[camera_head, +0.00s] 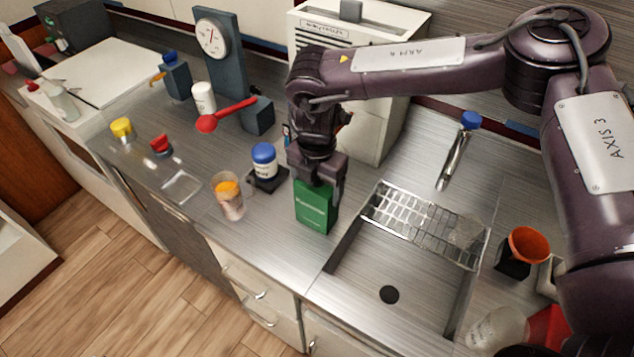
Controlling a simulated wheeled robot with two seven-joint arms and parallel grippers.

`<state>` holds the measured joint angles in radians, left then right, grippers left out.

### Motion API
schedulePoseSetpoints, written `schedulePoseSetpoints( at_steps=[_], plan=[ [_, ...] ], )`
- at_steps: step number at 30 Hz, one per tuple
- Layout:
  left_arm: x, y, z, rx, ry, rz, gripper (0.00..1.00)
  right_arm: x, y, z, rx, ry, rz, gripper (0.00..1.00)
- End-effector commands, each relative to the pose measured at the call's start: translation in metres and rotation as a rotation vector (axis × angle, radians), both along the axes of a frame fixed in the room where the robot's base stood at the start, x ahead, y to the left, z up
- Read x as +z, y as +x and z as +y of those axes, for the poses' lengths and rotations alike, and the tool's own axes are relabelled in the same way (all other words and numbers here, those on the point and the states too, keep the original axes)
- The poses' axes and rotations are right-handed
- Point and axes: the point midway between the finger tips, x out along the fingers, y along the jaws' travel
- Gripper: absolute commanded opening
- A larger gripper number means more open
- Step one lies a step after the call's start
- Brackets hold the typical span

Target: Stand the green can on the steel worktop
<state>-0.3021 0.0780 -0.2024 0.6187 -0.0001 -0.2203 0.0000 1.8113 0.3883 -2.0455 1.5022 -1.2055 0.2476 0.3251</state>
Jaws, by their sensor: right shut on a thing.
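The green can (315,208) is box-shaped with pale lettering on its front. It is upright at the left edge of the sink. My right gripper (318,178) points down from above and is shut on the top of the can, hiding that part. The can's bottom is at or just above the steel worktop (270,235); I cannot tell whether it touches. My left gripper is not in view.
A blue-lidded jar (264,160) and a beaker with orange contents (229,196) stand close left of the can. The sink (400,315) with a wire rack (425,222) lies to the right. The worktop in front of the can is clear.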

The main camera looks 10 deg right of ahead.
Motion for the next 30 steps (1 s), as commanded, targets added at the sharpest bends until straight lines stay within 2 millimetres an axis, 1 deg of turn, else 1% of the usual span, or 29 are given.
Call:
schedulePoseSetpoints(
  at_steps=[8, 11, 12, 17, 25, 27, 29, 30],
  plan=[
    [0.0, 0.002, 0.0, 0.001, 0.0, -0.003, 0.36, 0.0, 0.001, 0.0, -0.001, 0.001, -0.003, 0.06],
    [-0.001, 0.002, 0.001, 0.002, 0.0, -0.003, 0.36, -0.003, 0.001, 0.0, -0.001, 0.002, -0.002, 0.06],
    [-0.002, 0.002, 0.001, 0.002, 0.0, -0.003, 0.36, -0.005, 0.0, 0.0, -0.001, 0.0, 0.0, 0.78],
    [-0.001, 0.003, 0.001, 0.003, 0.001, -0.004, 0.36, -0.004, 0.0, 0.0, 0.0, 0.0, 0.0, 0.99],
    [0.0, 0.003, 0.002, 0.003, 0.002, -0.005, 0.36, -0.003, 0.0, 0.0, 0.0, 0.0, 0.0, 0.99],
    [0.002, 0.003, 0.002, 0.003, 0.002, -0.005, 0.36, 0.001, 0.0, 0.0, 0.0, 0.0, -0.001, 0.99],
    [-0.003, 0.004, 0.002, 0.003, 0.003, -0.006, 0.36, 0.004, 0.001, 0.0, -0.001, 0.001, -0.003, 0.99],
    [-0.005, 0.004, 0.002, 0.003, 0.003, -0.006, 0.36, 0.009, 0.001, 0.0, -0.001, 0.001, -0.003, 0.99]
  ],
)
